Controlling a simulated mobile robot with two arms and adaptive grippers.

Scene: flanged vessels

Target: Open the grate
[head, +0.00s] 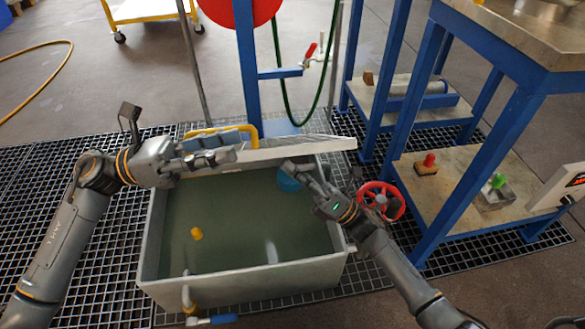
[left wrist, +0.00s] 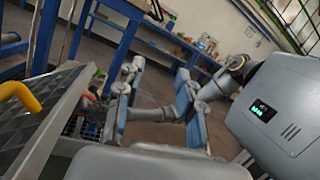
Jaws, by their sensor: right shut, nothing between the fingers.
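The grate appears to be the panel (head: 312,146) along the back edge of the grey basin, seen nearly edge-on and raised above the rim. A yellow handle (head: 250,130) shows behind it; the handle (left wrist: 20,94) and the patterned panel face (left wrist: 45,120) also show in the left wrist view. My left gripper (head: 234,147) is in front of the panel's left part, fingers apart and empty; contact is unclear. Its fingers (left wrist: 160,92) are also apart in the left wrist view. My right gripper (head: 288,168) is shut and empty over the basin's right side, beside a blue object (head: 288,183).
The basin (head: 250,281) holds greenish water with a yellow object (head: 196,233) in it. A red handwheel (head: 394,198) is right of the basin. A blue-framed workbench (head: 420,217) stands at the right, and a blue post (head: 247,70) behind the basin. Floor grating surrounds the basin.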

